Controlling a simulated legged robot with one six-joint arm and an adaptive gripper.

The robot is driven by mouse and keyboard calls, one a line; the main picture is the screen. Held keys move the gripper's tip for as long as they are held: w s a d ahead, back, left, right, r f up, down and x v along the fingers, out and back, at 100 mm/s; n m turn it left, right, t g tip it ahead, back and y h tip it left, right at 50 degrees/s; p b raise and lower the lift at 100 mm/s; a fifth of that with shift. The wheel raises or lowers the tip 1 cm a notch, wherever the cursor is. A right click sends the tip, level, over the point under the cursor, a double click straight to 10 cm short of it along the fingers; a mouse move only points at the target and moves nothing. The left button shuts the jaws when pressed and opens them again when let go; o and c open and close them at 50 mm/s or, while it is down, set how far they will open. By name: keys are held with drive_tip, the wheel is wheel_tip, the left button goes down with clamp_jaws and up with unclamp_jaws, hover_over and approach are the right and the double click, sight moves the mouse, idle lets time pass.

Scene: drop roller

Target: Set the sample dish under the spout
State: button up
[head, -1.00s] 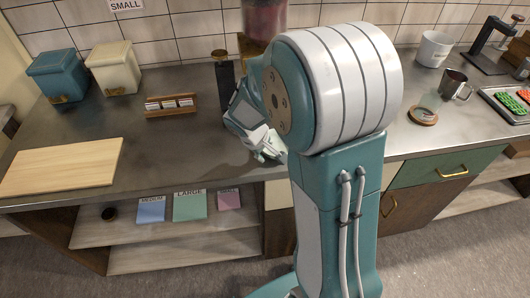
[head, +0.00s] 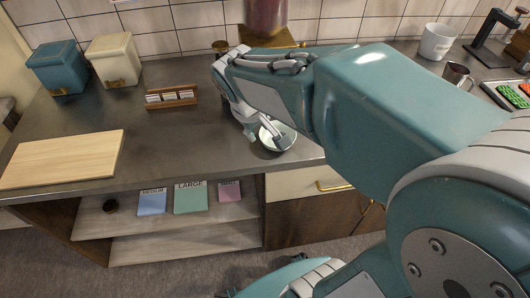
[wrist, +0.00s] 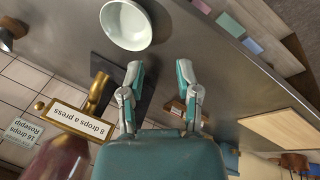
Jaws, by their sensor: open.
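The sample dish, a white round bowl (head: 284,140), sits on the grey counter near its front edge, partly covered by my gripper (head: 262,132) in the head view. In the wrist view the dish (wrist: 127,25) lies beyond and to the left of my open gripper (wrist: 160,72), apart from the fingertips and with nothing between them. The dispenser's red vessel (head: 266,14) stands at the back, over a brass fitting (head: 268,40). The wrist view shows its brass spout part (wrist: 97,92) and a sign reading "8 drops a press" (wrist: 78,118). My arm hides the area below the spout in the head view.
A wooden card holder (head: 171,97), pale board (head: 62,158), and blue (head: 57,68) and cream (head: 114,61) canisters stand left. The counter left of the dish is clear.

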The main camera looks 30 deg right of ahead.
drive_tip(key=s+a+r+m+t+y, duration=0.1)
drive_tip(key=s+r, duration=0.1)
drive_tip(key=s, duration=0.4)
drive_tip(key=s+a+r+m+t+y, duration=0.1)
drive_tip(key=s+a+r+m+t, duration=0.1)
drive_tip(key=s, duration=0.4)
drive_tip(key=shift+s+a+y, duration=0.15)
drive_tip(key=shift+a+y, duration=0.15)
drive_tip(key=shift+y, duration=0.1)
